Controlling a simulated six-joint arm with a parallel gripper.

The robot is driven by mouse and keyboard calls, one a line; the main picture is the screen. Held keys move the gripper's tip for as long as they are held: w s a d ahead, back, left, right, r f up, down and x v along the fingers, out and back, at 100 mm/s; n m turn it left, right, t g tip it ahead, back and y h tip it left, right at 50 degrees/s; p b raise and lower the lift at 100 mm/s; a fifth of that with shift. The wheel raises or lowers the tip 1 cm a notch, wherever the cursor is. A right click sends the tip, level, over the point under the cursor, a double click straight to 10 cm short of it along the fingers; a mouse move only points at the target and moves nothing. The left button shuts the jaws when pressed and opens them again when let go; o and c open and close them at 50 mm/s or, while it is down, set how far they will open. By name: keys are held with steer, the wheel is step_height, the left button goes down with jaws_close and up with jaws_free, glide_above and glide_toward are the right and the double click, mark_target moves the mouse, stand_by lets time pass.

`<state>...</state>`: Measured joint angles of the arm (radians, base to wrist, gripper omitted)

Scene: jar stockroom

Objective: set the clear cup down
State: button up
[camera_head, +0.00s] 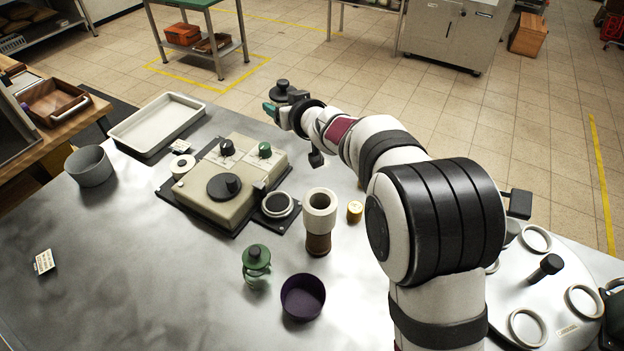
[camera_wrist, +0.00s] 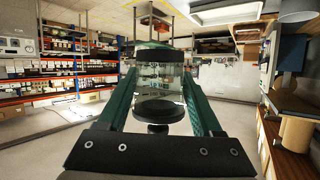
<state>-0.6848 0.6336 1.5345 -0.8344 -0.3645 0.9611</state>
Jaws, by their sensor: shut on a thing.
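My gripper (camera_head: 271,106) is stretched out beyond the far edge of the steel table, above the tiled floor in the head view. In the wrist view its two green fingers (camera_wrist: 160,84) are shut on the clear cup (camera_wrist: 160,72), one on each side. I cannot make out the cup in the head view. The steel table (camera_head: 110,250) lies below and nearer than the gripper.
On the table are a white tray (camera_head: 133,148), grey bowl (camera_head: 90,177), beige machine (camera_head: 215,205), tan-and-brown cylinder (camera_head: 318,242), yellow cap (camera_head: 355,211), green jar (camera_head: 256,257) and purple bowl (camera_head: 302,312). A round plate with pale rings (camera_head: 527,326) stands right. The table's left front is mostly bare.

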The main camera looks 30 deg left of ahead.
glide_above(308, 184)
step_height(308, 184, down, 6)
steer(key=r, duration=0.1)
steer(key=shift+n+g, duration=0.4)
step_height(308, 184, down, 20)
steer(key=shift+f, duration=0.2)
steer(key=shift+f, duration=0.1)
steer(key=o, duration=1.3)
steer(key=v, duration=0.5)
steer(key=shift+w, duration=0.1)
step_height(308, 184, up, 7)
steer(key=shift+r, duration=0.1)
